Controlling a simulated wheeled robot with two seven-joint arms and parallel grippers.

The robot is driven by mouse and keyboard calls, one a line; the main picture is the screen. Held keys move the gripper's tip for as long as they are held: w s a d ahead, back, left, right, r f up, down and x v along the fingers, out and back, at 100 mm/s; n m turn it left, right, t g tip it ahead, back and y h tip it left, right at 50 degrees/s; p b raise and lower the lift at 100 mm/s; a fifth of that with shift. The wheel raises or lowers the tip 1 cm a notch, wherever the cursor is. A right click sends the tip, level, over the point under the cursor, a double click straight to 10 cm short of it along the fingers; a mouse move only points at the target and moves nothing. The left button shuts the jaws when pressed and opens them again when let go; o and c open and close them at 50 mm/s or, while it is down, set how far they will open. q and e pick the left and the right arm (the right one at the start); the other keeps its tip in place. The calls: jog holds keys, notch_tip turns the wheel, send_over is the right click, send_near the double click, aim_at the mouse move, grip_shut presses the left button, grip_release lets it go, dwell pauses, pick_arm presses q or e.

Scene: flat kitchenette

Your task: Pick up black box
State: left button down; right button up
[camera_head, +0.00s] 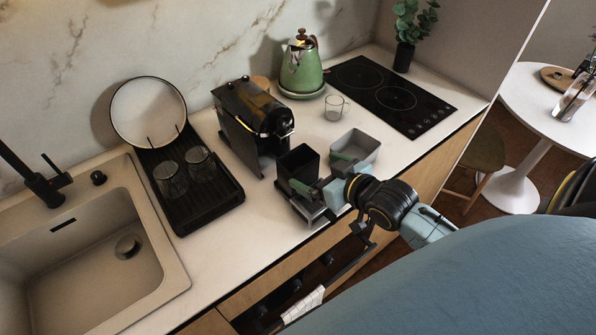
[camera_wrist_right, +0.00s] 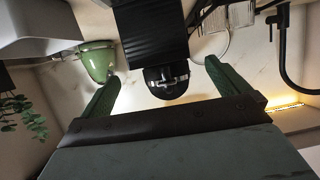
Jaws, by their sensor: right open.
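The black box (camera_head: 298,162) is an open-topped dark container near the counter's front edge, in front of the coffee machine. It also shows in the right wrist view (camera_wrist_right: 150,35), at the top centre, ahead of the gap between my fingers. My right gripper (camera_head: 321,172) is open, with one green finger on each side of the box's near end. In the right wrist view the gripper (camera_wrist_right: 162,70) holds nothing. Whether a finger touches the box I cannot tell. My left gripper is not in view.
A grey box (camera_head: 357,146) stands close to the right of the black box. The black coffee machine (camera_head: 252,125) is behind. A drying rack (camera_head: 205,205) with glasses is at left, beside the sink (camera_head: 110,260). A glass (camera_head: 334,107), green kettle (camera_head: 301,70) and cooktop (camera_head: 395,97) lie further back.

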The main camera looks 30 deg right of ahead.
aim_at(291, 157)
jog(key=x, duration=0.8)
jog(key=shift+w+p, duration=0.25)
jog(key=shift+p, duration=0.1)
jog(key=c, duration=0.9)
jog(key=shift+r, duration=0.1)
